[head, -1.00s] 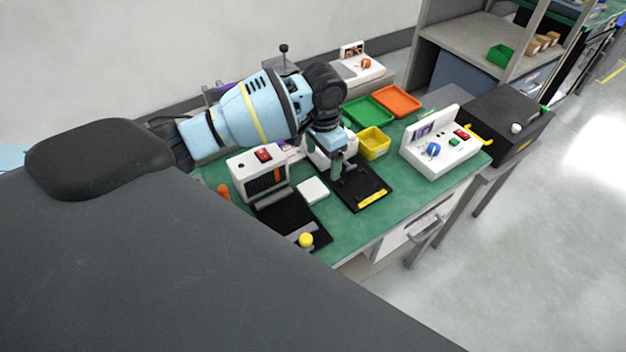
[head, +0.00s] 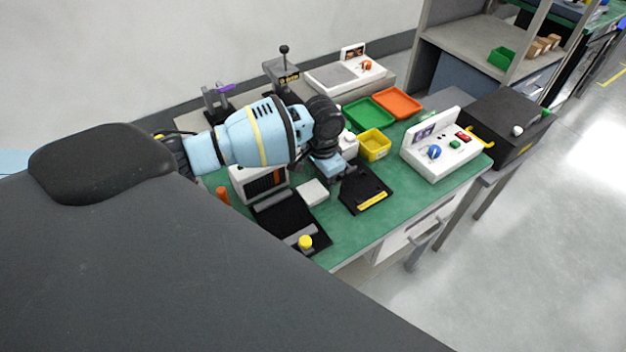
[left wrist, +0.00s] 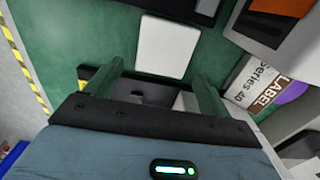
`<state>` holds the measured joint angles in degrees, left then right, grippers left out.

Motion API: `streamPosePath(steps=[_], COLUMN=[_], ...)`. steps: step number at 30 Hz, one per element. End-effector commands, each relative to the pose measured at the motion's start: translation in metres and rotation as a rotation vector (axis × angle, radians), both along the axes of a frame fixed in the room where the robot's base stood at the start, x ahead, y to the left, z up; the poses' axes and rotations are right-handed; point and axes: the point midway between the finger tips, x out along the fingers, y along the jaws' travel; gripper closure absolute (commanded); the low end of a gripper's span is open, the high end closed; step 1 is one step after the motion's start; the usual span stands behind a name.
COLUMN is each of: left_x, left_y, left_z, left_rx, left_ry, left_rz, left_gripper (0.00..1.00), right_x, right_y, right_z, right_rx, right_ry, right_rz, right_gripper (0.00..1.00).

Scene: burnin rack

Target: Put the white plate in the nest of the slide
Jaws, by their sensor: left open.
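The white plate (head: 313,192) is a small flat square lying on the green bench top, just right of the slide. It also shows flat in the left wrist view (left wrist: 167,47), just beyond my fingertips. The slide (head: 287,222) is a black track with grey bars and a yellow knob (head: 305,242) at its front end. I cannot make out its nest clearly. My left gripper (head: 334,184) is right of the plate; in the left wrist view its green fingers (left wrist: 158,82) are apart, with no object held between them. My right gripper is not in view.
A black pad with a yellow label (head: 368,188) lies right of my gripper. Yellow (head: 375,146), green and orange trays and a white control panel (head: 446,152) stand farther right.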

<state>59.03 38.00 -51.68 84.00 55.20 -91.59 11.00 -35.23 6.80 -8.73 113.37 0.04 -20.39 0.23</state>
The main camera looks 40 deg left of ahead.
Motion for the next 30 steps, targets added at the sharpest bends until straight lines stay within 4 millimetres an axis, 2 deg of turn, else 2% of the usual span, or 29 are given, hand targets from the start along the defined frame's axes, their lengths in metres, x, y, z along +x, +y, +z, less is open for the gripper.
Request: streamPosePath(steps=[3, 11, 23, 30], left_x=[-0.0002, 0.0002, 0.0004, 0.0008], left_y=[0.0001, 0.0, 0.0, 0.0], left_z=[-0.0106, -0.0112, -0.0108, -0.0075], left_rx=[0.0, 0.001, 0.0, 0.0], left_ry=[0.001, -0.001, -0.002, -0.003], left_rz=[0.0, 0.0, 0.0, 0.0], left_gripper=[0.18, 0.18, 0.7, 0.7], right_x=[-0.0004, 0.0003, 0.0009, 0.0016], right_y=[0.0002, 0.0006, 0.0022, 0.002], right_z=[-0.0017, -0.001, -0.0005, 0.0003], right_rx=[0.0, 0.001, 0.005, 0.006], right_ry=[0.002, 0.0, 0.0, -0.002], right_rz=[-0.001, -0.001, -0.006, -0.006], right_gripper=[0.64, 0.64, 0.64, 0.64])
